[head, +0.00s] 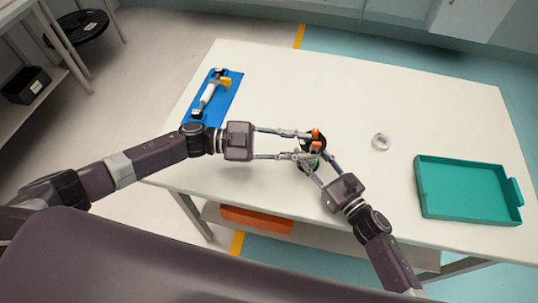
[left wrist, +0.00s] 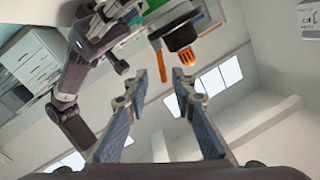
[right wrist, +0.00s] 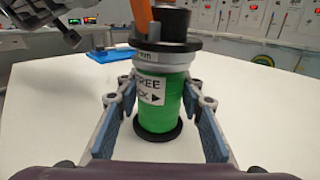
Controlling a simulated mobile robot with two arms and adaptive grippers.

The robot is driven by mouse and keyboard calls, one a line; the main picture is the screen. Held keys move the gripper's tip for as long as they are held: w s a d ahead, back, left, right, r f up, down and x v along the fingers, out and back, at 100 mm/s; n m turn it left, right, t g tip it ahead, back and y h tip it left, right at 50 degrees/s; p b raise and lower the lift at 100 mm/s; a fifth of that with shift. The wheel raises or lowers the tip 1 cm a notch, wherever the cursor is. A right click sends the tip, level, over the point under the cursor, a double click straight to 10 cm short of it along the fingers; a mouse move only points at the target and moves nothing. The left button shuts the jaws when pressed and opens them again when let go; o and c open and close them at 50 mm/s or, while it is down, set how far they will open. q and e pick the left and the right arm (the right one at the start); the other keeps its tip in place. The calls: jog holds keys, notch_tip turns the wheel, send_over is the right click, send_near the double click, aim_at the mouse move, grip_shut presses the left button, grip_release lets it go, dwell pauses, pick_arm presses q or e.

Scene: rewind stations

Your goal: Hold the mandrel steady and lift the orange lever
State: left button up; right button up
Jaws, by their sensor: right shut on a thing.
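The mandrel stands upright on the table; its green body (right wrist: 160,103) shows in the right wrist view, with a printed label, black base and black top. An orange lever (right wrist: 141,20) rises beside the black top, and orange also shows in the head view (head: 316,135). My right gripper (head: 318,162) is shut on the mandrel, its fingers on both sides of the green body. My left gripper (head: 302,145) reaches in from the left, open, its fingertips close to the mandrel top. In the left wrist view, the gap between its fingertips (left wrist: 168,76) looks empty, with orange parts nearby.
A blue mat (head: 232,93) with a white and yellow tool (head: 210,92) lies at the table's left. A clear ring-shaped roll (head: 380,142) lies right of the mandrel. A teal tray (head: 465,190) sits at the right. The back of the table is clear.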

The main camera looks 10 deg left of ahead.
pick_arm(q)
jog(key=a+r+m+g+y, duration=0.15)
jog(key=a+m+g, duration=0.45)
jog(key=m, duration=1.3)
jog(key=s+d+f+m+t+y, duration=0.2)
jog(key=s+d+f+m+t, duration=0.25)
jog(key=m, duration=0.35)
jog(key=shift+a+r+m+t+y, duration=0.1)
jog(key=shift+a+r+m+t, duration=0.3)
jog(key=shift+a, duration=0.5)
jog(key=shift+a+r+m+t+y, duration=0.15)
jog(key=shift+a+m+t, duration=0.1)
jog(key=shift+a+m, duration=0.55)
jog(key=shift+a+r+m+t, duration=0.3)
jog(key=shift+a, duration=0.75)
